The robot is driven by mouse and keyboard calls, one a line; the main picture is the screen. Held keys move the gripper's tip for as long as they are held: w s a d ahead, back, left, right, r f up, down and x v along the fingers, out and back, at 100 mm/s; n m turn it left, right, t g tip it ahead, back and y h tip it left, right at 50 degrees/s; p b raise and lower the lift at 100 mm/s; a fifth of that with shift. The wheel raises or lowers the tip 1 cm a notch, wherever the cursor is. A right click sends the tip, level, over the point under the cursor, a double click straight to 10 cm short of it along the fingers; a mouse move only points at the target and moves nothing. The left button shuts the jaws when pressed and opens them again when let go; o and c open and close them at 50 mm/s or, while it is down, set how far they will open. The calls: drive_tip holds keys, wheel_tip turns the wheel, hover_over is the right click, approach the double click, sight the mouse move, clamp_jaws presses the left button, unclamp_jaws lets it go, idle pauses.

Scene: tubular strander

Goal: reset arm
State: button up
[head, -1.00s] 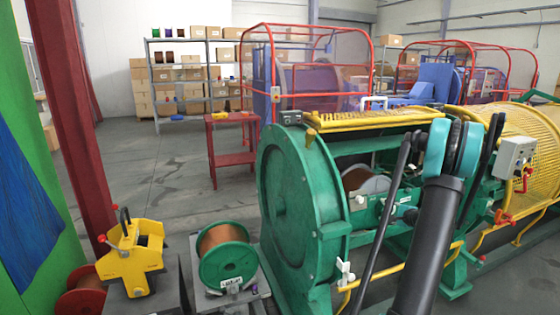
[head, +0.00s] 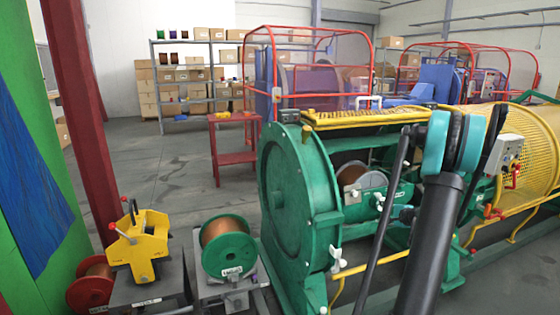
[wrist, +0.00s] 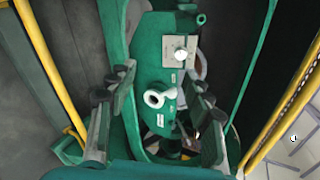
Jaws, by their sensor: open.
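My arm, with dark links and teal joints, rises at the right of the head view in front of the green strander machine (head: 300,190). My gripper is not clearly seen in the head view. In the wrist view my gripper (wrist: 155,120) is open, its two dark fingers apart with nothing held between them. Beyond the fingers lies the green machine body (wrist: 150,50), with a white ring-shaped fitting (wrist: 154,99) and a metal plate with a round knob (wrist: 181,54). Whether the fingers touch anything cannot be told.
A copper wire spool (head: 228,246) with green flanges stands on a grey stand at the front. A yellow device (head: 140,246) is left of it. A red pillar (head: 78,110) stands at left. A red table (head: 233,157) is behind. Grey floor (head: 140,170) between is open.

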drive_tip(key=s+a+r+n+g, duration=0.2)
drive_tip(key=s+a+n+g, duration=0.5)
drive_tip(key=s+a, duration=1.1)
drive_tip(key=s+a+f+n+h, duration=0.1)
drive_tip(key=s+a+n, duration=0.1)
drive_tip(key=s, duration=0.5)
drive_tip(key=s+a+f+n+h, duration=0.1)
drive_tip(key=s+a+f+n, duration=0.1)
drive_tip(key=s+n, duration=0.2)
drive_tip(key=s+a+f+n+g+h, duration=0.1)
drive_tip(key=s+n+h, duration=0.1)
drive_tip(key=s, duration=0.8)
drive_tip(key=shift+s+a+f+n, duration=0.15)
drive_tip(key=shift+s+a+n, duration=0.2)
drive_tip(key=shift+n, duration=0.55)
drive_tip(key=shift+w, duration=0.1)
